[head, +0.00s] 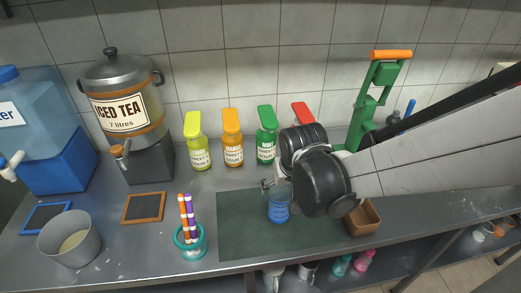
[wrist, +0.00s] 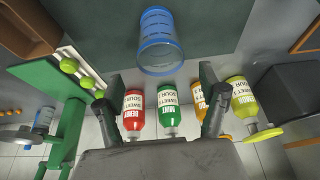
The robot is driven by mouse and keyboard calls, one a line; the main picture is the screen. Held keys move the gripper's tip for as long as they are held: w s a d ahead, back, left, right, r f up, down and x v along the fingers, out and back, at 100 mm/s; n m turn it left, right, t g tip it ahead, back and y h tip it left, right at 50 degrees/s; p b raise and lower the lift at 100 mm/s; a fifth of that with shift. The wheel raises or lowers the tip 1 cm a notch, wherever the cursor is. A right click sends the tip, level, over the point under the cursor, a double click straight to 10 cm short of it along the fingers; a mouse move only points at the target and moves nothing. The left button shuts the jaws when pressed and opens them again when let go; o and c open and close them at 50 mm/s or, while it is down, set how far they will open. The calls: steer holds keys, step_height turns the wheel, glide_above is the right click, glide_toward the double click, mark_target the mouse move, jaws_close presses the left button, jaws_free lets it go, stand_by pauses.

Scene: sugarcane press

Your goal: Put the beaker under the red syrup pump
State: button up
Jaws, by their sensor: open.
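The beaker (head: 279,212) is a clear blue cup on the dark mat, partly behind my gripper in the head view. In the wrist view the beaker (wrist: 160,45) lies ahead of my gripper (wrist: 161,82), roughly centred beyond the two fingertips. My gripper is open with nothing between its fingers. The red syrup pump (head: 302,112) is at the right end of the bottle row by the wall, mostly hidden by my gripper in the head view. Its red bottle (wrist: 134,112) shows in the wrist view beside the left finger.
Green (head: 266,145), orange (head: 232,140) and yellow (head: 198,150) syrup pumps stand to the left of the red one. A green press (head: 372,100) stands to the right. A teal cup of straws (head: 190,245) and a brown box (head: 364,218) flank the mat (head: 235,225). The mat's left part is clear.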

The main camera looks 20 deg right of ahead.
steer(key=s+r+t, duration=0.2)
steer(key=s+r, duration=0.7)
steer(key=r, duration=0.4)
steer(key=shift+s+n+p, duration=0.3)
steer(key=shift+s+n, duration=0.1)
steer(key=shift+o, duration=0.8)
steer(key=shift+s+d+r+t, duration=0.1)
steer(key=shift+s+r+t, duration=0.2)
steer(key=shift+s, duration=0.15)
